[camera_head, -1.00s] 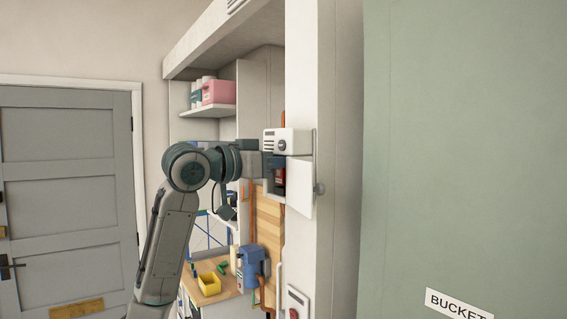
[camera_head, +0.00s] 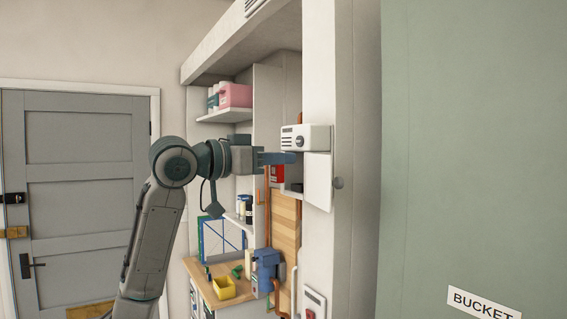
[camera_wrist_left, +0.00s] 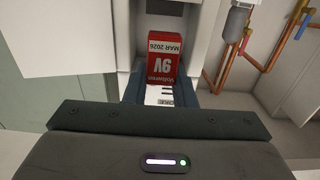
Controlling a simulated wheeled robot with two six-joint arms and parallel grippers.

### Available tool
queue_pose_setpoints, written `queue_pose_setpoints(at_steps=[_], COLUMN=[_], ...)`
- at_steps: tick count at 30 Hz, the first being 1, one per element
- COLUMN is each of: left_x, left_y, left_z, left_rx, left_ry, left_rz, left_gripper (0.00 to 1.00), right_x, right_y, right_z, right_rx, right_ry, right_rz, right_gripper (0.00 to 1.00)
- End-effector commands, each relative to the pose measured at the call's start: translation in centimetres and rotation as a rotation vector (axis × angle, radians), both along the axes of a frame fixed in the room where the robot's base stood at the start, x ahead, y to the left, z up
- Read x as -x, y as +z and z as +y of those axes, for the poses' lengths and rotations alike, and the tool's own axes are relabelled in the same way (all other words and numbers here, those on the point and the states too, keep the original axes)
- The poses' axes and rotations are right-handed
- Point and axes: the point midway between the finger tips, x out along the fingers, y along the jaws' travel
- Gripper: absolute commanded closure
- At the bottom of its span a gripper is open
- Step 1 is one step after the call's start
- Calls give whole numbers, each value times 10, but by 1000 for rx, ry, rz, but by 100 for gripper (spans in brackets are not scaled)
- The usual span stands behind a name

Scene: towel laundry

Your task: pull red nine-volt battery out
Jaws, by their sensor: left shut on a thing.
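The red nine-volt battery (camera_head: 277,174) is held by my left gripper (camera_head: 285,158), whose fingers are shut on it. In the left wrist view the battery (camera_wrist_left: 162,63) sits between the fingers, its "9V" and date print showing. It is in front of the dark open bay (camera_wrist_left: 165,8) of the white wall device (camera_head: 305,138); the head view shows it left of the device's lower opening. Whether its far end is fully clear of the bay is hard to tell. The device's white cover (camera_head: 318,182) stands open. My right gripper is not in view.
Copper pipes (camera_wrist_left: 288,35) run right of the device in the wrist view. A workbench with a yellow bin (camera_head: 224,288) and a blue tool (camera_head: 267,270) is below. A shelf with a pink container (camera_head: 235,95) is above. A grey door (camera_head: 78,190) is at left.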

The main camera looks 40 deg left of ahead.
Motion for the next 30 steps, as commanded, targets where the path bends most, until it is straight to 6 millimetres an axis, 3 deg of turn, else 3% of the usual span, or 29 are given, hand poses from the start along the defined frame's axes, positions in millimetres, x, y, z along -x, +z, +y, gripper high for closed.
queue_pose_setpoints(at_steps=[30], left_x=[41], left_y=[0], left_z=[17], left_rx=[0], left_ry=[1], left_rz=[0], left_gripper=[99], right_x=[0], right_y=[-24], right_z=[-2], right_rx=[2], right_ry=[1], right_rz=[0], right_gripper=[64])
